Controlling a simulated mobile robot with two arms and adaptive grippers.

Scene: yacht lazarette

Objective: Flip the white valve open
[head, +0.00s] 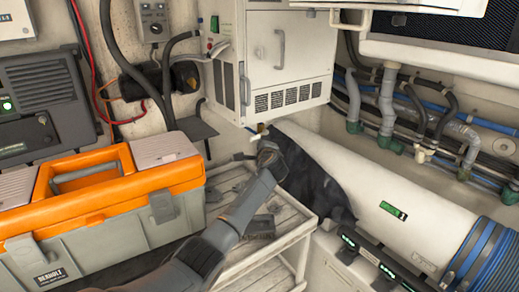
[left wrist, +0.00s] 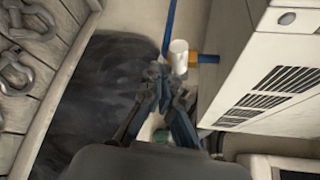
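In the head view the valve (head: 257,137) is small, just under the white cabinet's lower corner. My left gripper (head: 270,152) is just below it there, and in the left wrist view its fingertips (left wrist: 168,82) are close to the handle's lower end. The fingers converge and look shut with nothing between them. Whether they touch the handle I cannot tell. My right gripper is not in view.
The white cabinet (head: 285,55) hangs over the valve. An orange and grey toolbox (head: 110,215) stands at left on a slatted bench (head: 285,238) with shackles (left wrist: 18,70). A large white cylinder (head: 345,180) lies to the right. Pipes and hoses (head: 400,100) line the back wall.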

